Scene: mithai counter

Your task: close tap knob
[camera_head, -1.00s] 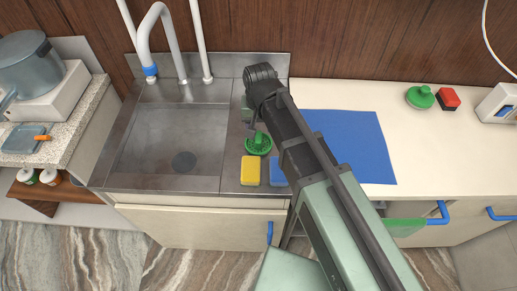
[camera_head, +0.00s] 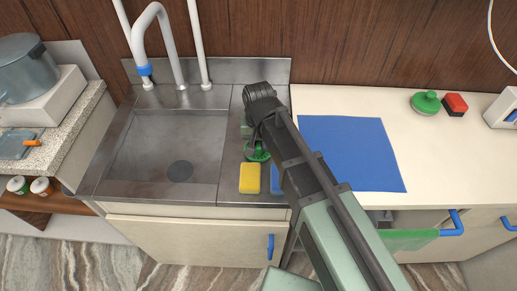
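The tap is a white curved spout with upright white pipes (camera_head: 196,45) behind the steel sink (camera_head: 165,150). A blue part (camera_head: 144,70), which may be the tap knob, is at the left near the spout's end. My gripper (camera_head: 258,128) is over the steel strip right of the sink, well right of and in front of the tap. Its fingers are small and partly hidden by my arm, so I cannot tell whether they are open or shut. Nothing clearly shows in it.
A green round scrubber (camera_head: 257,153), a yellow sponge (camera_head: 250,179) and a partly hidden blue sponge (camera_head: 276,180) lie below my gripper. A blue mat (camera_head: 350,152) covers the counter to the right. A pot (camera_head: 28,72) stands at the left. The sink basin looks empty.

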